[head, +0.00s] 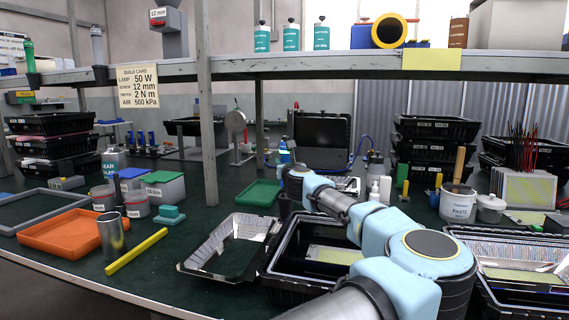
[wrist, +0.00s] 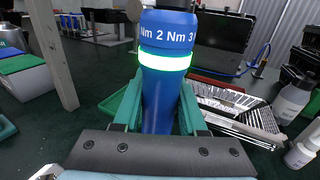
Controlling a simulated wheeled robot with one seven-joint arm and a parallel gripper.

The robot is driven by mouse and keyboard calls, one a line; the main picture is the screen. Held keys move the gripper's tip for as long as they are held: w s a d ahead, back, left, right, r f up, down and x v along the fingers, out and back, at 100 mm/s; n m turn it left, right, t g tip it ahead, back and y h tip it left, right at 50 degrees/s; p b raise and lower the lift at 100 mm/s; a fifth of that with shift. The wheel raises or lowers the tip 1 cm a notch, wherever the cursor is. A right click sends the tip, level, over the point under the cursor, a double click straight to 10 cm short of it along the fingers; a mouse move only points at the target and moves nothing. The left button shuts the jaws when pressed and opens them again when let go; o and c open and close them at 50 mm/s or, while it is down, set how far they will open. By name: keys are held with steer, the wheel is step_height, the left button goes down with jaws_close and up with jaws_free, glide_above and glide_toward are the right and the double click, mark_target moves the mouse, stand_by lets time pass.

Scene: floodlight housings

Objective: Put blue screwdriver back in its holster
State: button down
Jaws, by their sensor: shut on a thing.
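The blue screwdriver (wrist: 165,85) stands between the two green fingers of my gripper (wrist: 160,100) in the wrist view. Its thick handle has a glowing pale ring and "Nm" lettering near the top. My gripper is shut on this handle. In the head view a small blue part of the screwdriver (head: 284,152) shows above my wrist, in mid-bench; my arm hides most of the gripper. The lower end of the screwdriver is out of sight. Dark holsters hang on the shelf edge at left, one with a green screwdriver (head: 29,55), one with a grey screwdriver (head: 97,47). I cannot make out an empty holster.
A shelf post (head: 206,120) stands left of my gripper. A green tray (head: 259,193), a metallic tray (head: 230,245) and a black crate (head: 290,265) lie around the arm. An open black case (head: 322,130) stands behind. An orange tray (head: 70,232) lies at left.

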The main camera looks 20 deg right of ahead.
steer(key=shift+f+b, duration=1.35)
steer(key=shift+f, duration=0.35)
steer(key=c, duration=0.7)
jaws_free()
steer(key=o, duration=0.3)
steer(key=shift+f, duration=0.1)
steer(key=b+v, duration=0.1)
steer(key=v, duration=0.9)
steer(key=shift+s+a, duration=0.1)
steer(key=shift+s, duration=0.3)
